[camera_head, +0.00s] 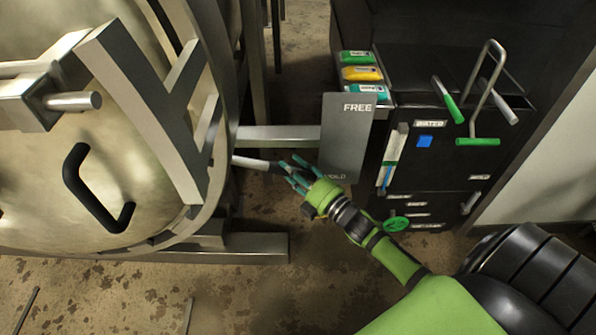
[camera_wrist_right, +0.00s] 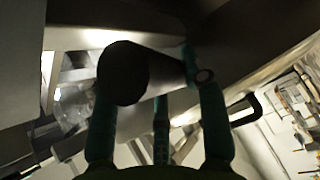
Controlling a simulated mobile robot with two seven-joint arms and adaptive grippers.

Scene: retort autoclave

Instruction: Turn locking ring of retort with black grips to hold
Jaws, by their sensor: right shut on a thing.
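The retort's round metal door (camera_head: 130,150) fills the left of the head view, with the locking ring (camera_head: 222,120) around its edge. A pale lever (camera_head: 252,163) sticks out to the right from the ring. My right gripper (camera_head: 297,180) is shut around the lever's outer end, just left of the sign plate. In the right wrist view, the black grip (camera_wrist_right: 122,72) lies between my green fingers. The grey sign plate (camera_head: 346,130) reads FREE at the top and HOLD at the bottom; the lever is level with its lower part. My left gripper is not in view.
A black bent handle (camera_head: 75,185) is on the door. A dark cabinet (camera_head: 440,150) with green-gripped levers (camera_head: 445,100) stands at the right. Coloured packs (camera_head: 362,75) lie at its left. A metal foot beam (camera_head: 240,248) runs below. The stained floor in front is mostly clear.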

